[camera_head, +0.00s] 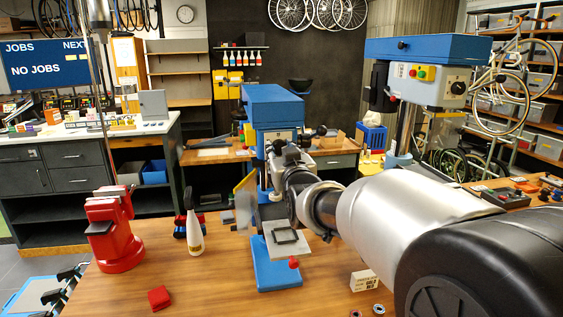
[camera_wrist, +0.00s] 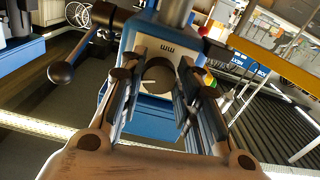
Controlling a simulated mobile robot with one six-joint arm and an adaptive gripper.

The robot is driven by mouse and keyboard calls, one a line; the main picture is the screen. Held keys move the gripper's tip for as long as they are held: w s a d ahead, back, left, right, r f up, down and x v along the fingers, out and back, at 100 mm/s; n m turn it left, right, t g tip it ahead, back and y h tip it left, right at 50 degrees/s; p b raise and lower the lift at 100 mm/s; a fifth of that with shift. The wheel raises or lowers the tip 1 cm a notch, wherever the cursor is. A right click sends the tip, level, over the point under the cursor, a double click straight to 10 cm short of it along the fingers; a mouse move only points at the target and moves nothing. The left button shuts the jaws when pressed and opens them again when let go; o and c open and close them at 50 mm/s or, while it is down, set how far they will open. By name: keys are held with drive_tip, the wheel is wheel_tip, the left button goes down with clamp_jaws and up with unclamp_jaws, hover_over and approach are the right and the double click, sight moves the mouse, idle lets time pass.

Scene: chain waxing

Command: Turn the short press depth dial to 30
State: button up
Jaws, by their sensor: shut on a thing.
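The short blue drill press (camera_head: 272,104) stands on the wooden workbench, with a blue base and a grey work table. Its round dark depth dial (camera_wrist: 158,74) sits on the press front under a small label in the wrist view. My gripper (camera_wrist: 162,80) has one finger on each side of the dial and is shut on it. The scale numbers and the dial's setting cannot be read. In the head view my arm reaches in from the right, and my wrist and gripper hide the dial.
A lever with a black ball knob (camera_wrist: 61,72) sticks out beside the press head. A red vise (camera_head: 113,228), a white bottle (camera_head: 195,235) and a red block (camera_head: 159,298) are on the bench to the left. A taller blue press (camera_head: 428,48) stands behind my arm.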

drive_tip(key=shift+n+b, duration=0.45)
drive_tip(key=shift+n, duration=0.45)
drive_tip(key=shift+r, duration=0.1)
drive_tip(key=o, duration=1.1)
drive_tip(key=v, duration=1.2)
